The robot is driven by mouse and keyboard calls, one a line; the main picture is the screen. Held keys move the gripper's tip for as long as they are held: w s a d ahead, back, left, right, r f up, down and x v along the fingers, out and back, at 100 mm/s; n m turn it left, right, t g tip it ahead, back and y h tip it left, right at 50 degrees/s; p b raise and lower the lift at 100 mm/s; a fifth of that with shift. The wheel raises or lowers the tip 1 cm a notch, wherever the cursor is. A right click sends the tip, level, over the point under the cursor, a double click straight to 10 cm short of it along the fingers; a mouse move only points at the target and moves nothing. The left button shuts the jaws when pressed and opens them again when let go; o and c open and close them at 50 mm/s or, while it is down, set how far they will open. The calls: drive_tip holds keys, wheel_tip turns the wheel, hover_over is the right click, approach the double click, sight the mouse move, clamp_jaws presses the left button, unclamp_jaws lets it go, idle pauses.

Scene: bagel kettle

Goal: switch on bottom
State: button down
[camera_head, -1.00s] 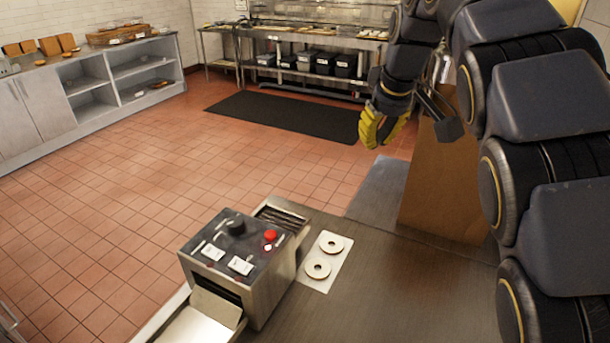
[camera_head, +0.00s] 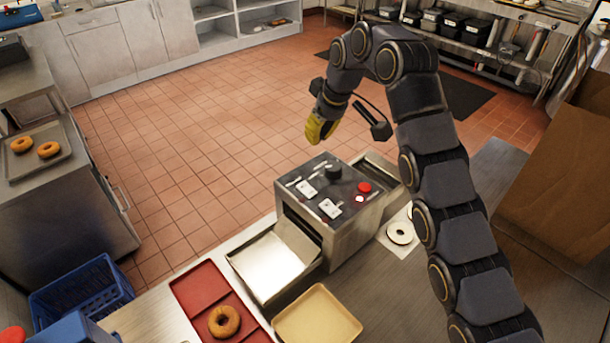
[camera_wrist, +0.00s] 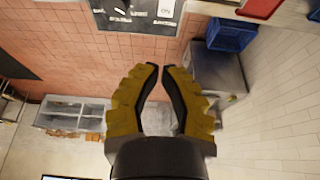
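The steel toaster (camera_head: 355,232) stands on the counter with a dark control panel on top. The panel bears a black knob (camera_head: 333,172), a red button (camera_head: 365,187) and two white switch plates, one farther back (camera_head: 307,188) and one nearer (camera_head: 330,208). The panel also shows at the top of the wrist view (camera_wrist: 138,14), partly cut off, with an "ON" marking. My gripper (camera_head: 318,138) has yellow fingers and hangs above and behind the toaster, apart from it. In the wrist view its fingertips (camera_wrist: 162,66) are almost together, with nothing between them.
In front of the toaster are its metal chute (camera_head: 272,262), a red tray (camera_head: 197,290) with a bagel (camera_head: 224,321), and a beige tray (camera_head: 318,318). A white board (camera_head: 399,234) with a ring-shaped piece lies at right. A brown bag (camera_head: 560,175) stands far right.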

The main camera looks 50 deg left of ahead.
sight(306, 185)
drive_tip(key=shift+s, duration=0.1)
drive_tip(key=x, duration=1.4)
drive_tip(key=shift+d+f, duration=0.15)
drive_tip(key=shift+d, duration=0.25)
drive_tip(key=shift+a+f, duration=0.15)
drive_tip(key=shift+f, duration=0.3)
drive_tip(key=shift+r, duration=0.1)
drive_tip(key=shift+d+r, duration=0.3)
drive_tip(key=shift+d, duration=0.4)
